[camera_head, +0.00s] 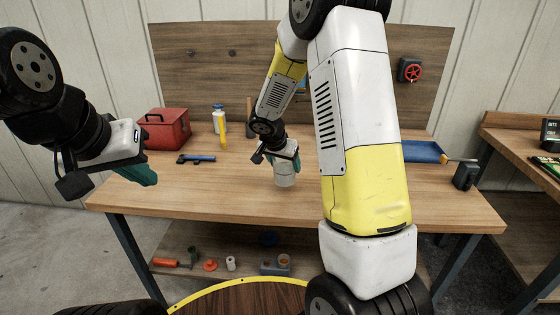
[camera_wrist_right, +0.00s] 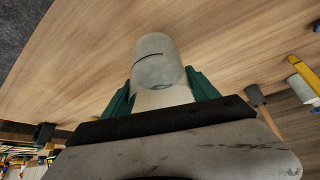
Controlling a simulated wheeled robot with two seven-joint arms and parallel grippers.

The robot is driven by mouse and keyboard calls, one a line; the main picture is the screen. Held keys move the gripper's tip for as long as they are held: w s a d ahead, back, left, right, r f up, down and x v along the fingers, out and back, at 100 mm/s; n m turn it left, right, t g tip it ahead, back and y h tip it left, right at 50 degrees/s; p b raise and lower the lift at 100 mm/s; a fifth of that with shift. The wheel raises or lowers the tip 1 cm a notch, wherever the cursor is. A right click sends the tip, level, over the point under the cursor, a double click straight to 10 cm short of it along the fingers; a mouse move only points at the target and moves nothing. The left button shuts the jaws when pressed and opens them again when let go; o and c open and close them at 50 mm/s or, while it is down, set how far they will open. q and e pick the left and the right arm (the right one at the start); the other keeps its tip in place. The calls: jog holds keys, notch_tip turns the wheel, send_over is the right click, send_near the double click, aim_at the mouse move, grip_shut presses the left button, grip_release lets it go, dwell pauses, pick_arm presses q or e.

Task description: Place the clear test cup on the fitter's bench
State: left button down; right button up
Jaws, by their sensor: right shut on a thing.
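The clear test cup (camera_head: 284,178) is a pale, see-through cylinder at the middle of the fitter's bench (camera_head: 240,200). My right gripper (camera_head: 281,161) is shut on it from above, and the cup is upright. Its base is at or just above the bench top; I cannot tell whether it touches. In the right wrist view the cup (camera_wrist_right: 158,62) sits between the green fingers of my right gripper (camera_wrist_right: 160,95). My left gripper (camera_head: 138,173) hangs at the bench's left end with nothing visible in it; its finger gap is not clear.
A blue tray (camera_head: 422,152) and a dark block (camera_head: 465,176) are at the right. The bench front is clear. Several small parts lie on the lower shelf (camera_head: 205,283).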

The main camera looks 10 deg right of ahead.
jog(key=shift+w+d+f, duration=0.6)
jog(key=shift+w+f, duration=0.25)
jog(key=shift+f, duration=0.1)
jog(key=shift+w+d+f, duration=0.6)
jog(key=shift+w+f, duration=0.25)
jog(key=shift+f, duration=0.1)
jog(key=shift+f, duration=0.1)
jog(key=o, duration=1.4)
jog(key=shift+c, duration=0.2)
